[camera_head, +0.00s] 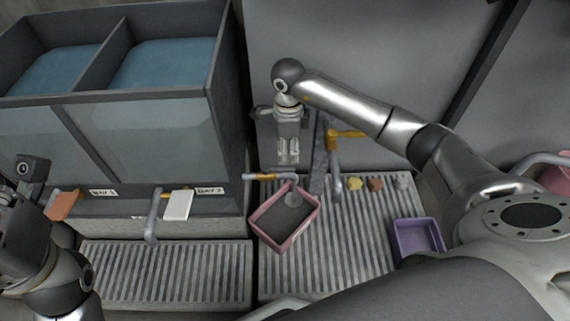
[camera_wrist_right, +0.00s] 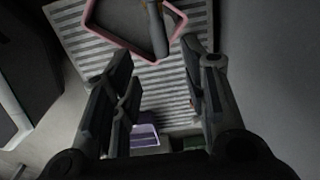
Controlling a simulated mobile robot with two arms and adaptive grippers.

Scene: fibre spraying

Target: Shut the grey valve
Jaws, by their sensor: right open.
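A pipe (camera_head: 265,177) with a grey end and a yellow section runs level above the pink tray (camera_head: 257,236). A second pipe (camera_head: 336,175) with a yellow handle (camera_head: 348,134) stands to its right. I cannot tell which part is the grey valve. My right gripper (camera_head: 288,158) is open and empty, pointing down behind the level pipe, apart from it. In the right wrist view my right gripper (camera_wrist_right: 163,75) shows its fingers spread, with the pink tray (camera_wrist_right: 91,24) beyond them. My left wrist (camera_head: 30,205) is at the lower left; its fingers cannot be made out.
A two-bay tank (camera_head: 150,135) stands at the left, with an orange plate (camera_head: 63,204) and a white plate (camera_head: 178,205) on its front. A purple tray (camera_head: 418,238) and several small lumps (camera_head: 375,184) sit on the ribbed grating (camera_head: 350,240). A grey wall stands behind.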

